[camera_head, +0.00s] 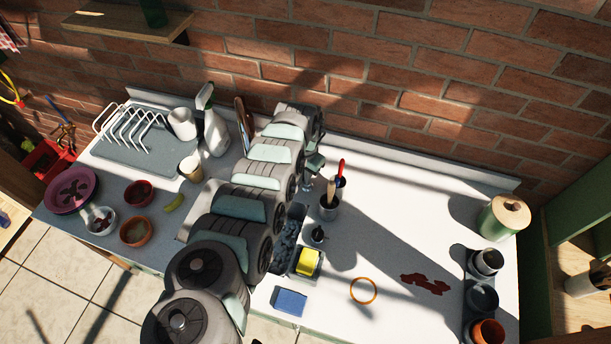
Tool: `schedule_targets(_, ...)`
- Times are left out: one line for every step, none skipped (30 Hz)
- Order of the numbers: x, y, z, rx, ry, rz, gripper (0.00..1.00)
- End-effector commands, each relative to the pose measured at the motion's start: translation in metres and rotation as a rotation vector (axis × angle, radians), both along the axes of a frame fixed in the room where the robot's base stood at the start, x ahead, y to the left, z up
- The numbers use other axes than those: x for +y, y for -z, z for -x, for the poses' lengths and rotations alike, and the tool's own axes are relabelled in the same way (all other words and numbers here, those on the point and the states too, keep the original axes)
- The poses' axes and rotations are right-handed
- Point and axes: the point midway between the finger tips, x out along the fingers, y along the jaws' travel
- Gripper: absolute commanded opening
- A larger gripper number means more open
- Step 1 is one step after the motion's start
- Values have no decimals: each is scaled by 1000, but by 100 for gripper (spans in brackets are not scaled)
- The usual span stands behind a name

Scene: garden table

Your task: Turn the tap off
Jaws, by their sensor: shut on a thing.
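My arm reaches from the bottom of the picture up over the sink (287,243) toward the brick wall and hides much of the sink. My gripper (313,166) shows only in small part, just right of the arm near the back of the counter. It is shut on the tap (308,185), of which only a small metallic piece shows beside the arm. The tap's handle and spout are mostly hidden, and I cannot tell whether water runs.
A cup of brushes (329,207) stands close right of the tap. A yellow sponge (308,261) and a blue sponge (290,302) lie in front. A spray bottle (215,132) and drying rack (135,135) stand left. The counter's right middle is mostly clear.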

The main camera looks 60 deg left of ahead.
Motion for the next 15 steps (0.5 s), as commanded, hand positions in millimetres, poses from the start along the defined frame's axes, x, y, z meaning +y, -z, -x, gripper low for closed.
schedule_targets(0, 0, 0, 1, 37, 2, 0)
schedule_targets(0, 0, 0, 2, 62, 2, 0)
schedule_targets(0, 0, 1, 2, 97, 2, 0)
schedule_targets(1, 0, 1, 2, 124, 2, 0)
schedule_targets(1, 0, 1, 2, 153, 2, 0)
schedule_targets(1, 1, 0, 2, 191, 2, 0)
schedule_targets(1, 1, 0, 2, 219, 2, 0)
schedule_targets(2, 1, 1, 1, 247, 1, 0)
schedule_targets(3, 0, 1, 0, 284, 0, 0)
schedule_targets(4, 0, 0, 1, 313, -1, 0)
schedule_targets(4, 0, 0, 0, 343, -1, 0)
schedule_targets(4, 1, 0, 0, 381, -1, 0)
schedule_targets(5, 1, 1, 1, 409, -1, 0)
schedule_targets(5, 1, 1, 0, 437, 0, 0)
schedule_targets(5, 2, 1, 0, 475, 1, 0)
